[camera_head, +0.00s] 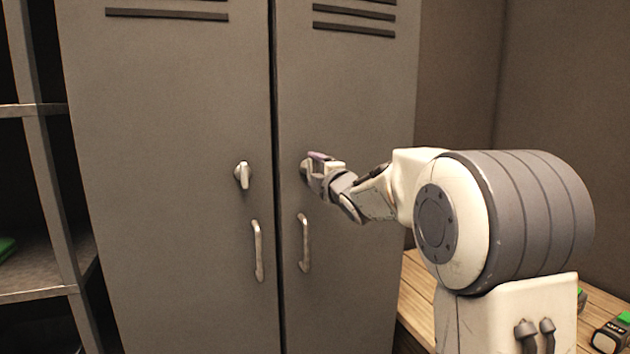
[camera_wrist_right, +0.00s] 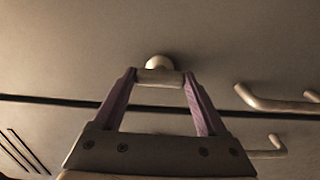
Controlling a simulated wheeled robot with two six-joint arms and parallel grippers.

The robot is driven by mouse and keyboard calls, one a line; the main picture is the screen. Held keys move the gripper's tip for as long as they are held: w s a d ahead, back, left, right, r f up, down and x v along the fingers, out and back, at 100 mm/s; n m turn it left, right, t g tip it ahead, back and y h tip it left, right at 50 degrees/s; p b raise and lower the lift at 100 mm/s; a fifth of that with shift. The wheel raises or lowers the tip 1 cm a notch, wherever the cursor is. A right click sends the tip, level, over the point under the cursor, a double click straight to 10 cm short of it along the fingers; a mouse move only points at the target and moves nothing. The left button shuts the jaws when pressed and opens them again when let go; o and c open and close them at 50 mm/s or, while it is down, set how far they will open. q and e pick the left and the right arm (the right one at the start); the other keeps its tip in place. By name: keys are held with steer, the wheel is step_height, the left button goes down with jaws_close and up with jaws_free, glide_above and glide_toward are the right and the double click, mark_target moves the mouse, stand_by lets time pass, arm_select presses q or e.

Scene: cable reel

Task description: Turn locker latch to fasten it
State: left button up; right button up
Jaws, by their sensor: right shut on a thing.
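The grey locker has two tall doors that look closed. My right gripper (camera_head: 318,168) is at the latch (camera_head: 304,170) of the right door, its arm coming in from the right. In the right wrist view my purple-lined fingers (camera_wrist_right: 160,79) are shut on this pale metal latch (camera_wrist_right: 157,63), with its bar between the fingertips. In the head view the gripper hides most of that latch. The left door's latch (camera_head: 243,176) stands about upright and nothing touches it. My left gripper is not in view.
Bar handles sit below the latches on the left door (camera_head: 257,251) and right door (camera_head: 304,243). An open metal shelf (camera_head: 40,270) stands at the left. A wooden bench (camera_head: 412,315) with a green and black item (camera_head: 611,333) is at the lower right.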

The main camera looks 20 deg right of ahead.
stand_by(0.5)
steer(key=o, duration=1.3)
steer(key=s+b, duration=0.1)
steer(key=s, duration=0.9)
steer(key=shift+s+d, duration=0.15)
steer(key=shift+s, duration=0.05)
